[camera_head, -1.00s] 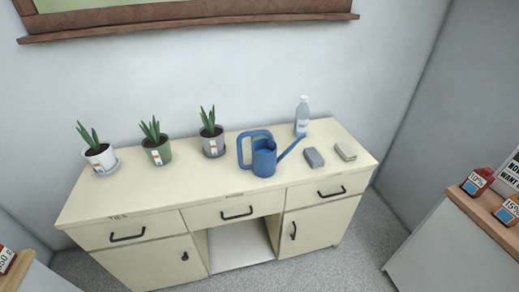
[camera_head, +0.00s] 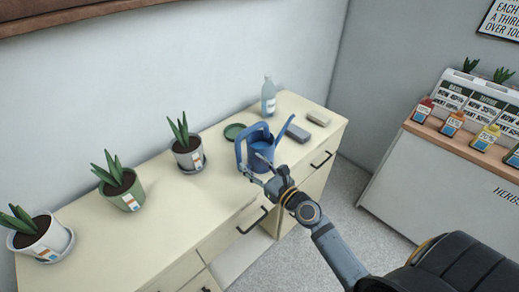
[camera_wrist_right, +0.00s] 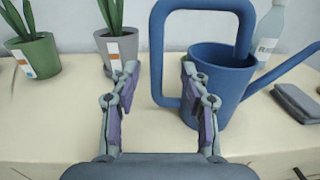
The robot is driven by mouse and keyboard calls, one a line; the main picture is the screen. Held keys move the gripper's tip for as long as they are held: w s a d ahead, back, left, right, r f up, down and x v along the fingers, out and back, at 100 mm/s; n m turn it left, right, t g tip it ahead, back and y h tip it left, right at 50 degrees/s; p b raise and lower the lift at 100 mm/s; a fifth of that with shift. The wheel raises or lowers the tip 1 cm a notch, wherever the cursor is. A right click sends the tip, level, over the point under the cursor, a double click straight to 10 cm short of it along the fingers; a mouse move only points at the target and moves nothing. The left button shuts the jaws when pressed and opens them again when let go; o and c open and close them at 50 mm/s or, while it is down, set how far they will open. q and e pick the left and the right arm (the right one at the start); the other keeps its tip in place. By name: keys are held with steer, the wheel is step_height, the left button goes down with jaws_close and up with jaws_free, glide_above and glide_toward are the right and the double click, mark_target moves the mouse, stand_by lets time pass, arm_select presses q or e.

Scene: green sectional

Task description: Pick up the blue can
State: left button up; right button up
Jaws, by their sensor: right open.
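The blue can is a watering can (camera_head: 262,150) with a large looped handle and a long spout. It stands upright on the cream cabinet (camera_head: 165,222), and it fills the right of the right wrist view (camera_wrist_right: 222,82). My right gripper (camera_head: 262,177) is at the can's near side, open and empty. In the wrist view its two fingers (camera_wrist_right: 157,82) stand apart, with the vertical bar of the handle showing between them. I cannot tell whether a finger touches the can. My left gripper is not in view.
Three potted plants stand to the left: grey (camera_head: 188,154), green (camera_head: 121,190) and white (camera_head: 40,237). A green saucer (camera_head: 234,131) and a clear bottle (camera_head: 268,97) are behind the can. Two flat blocks (camera_head: 298,132) (camera_head: 318,117) lie beyond its spout.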

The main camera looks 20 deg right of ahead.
mark_target(240, 155)
steer(key=shift+a+x, duration=0.25)
steer(key=shift+x, duration=0.95)
steer(key=shift+w, duration=0.15)
steer(key=x, duration=0.4)
steer(key=shift+w+a+f+p, duration=0.1)
steer(key=shift+w+a+p, duration=0.05)
steer(key=shift+w+p, duration=0.15)
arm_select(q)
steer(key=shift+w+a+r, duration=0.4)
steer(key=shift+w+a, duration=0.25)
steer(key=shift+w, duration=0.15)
arm_select(e)
steer(key=shift+s, duration=0.15)
steer(key=shift+c, duration=0.9)
jaws_close()
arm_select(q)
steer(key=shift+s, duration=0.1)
